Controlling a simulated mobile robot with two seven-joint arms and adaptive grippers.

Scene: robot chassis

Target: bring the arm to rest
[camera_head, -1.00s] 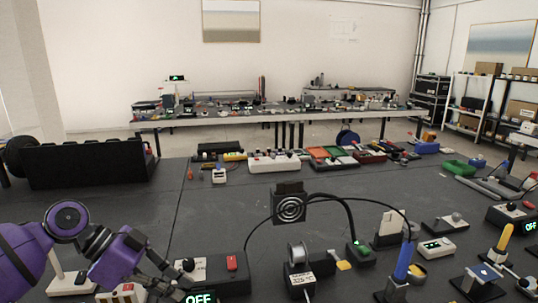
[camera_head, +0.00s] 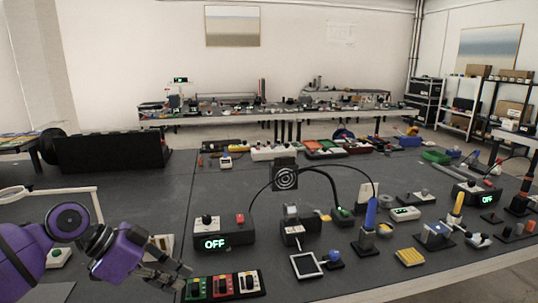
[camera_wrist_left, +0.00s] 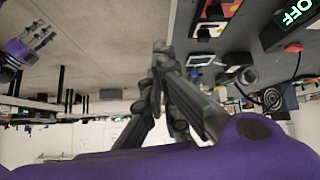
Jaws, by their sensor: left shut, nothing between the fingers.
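My left arm, purple with a dark grey gripper (camera_head: 180,279), comes in from the lower left of the head view. The gripper is shut and empty, in front of the workbench items and beside a panel of coloured switches (camera_head: 223,286). In the left wrist view its dark fingers (camera_wrist_left: 160,52) are together with nothing between them. My right gripper (camera_wrist_left: 42,36) shows at the upper left of the wrist view, small; whether it is open or shut is unclear. It is outside the head view.
A dark workbench (camera_head: 150,200) holds a black box reading OFF (camera_head: 224,233), a soldering fan (camera_head: 285,176), a blue-handled tool (camera_head: 370,213) and a yellow sponge (camera_head: 410,257). Bare bench lies left of centre.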

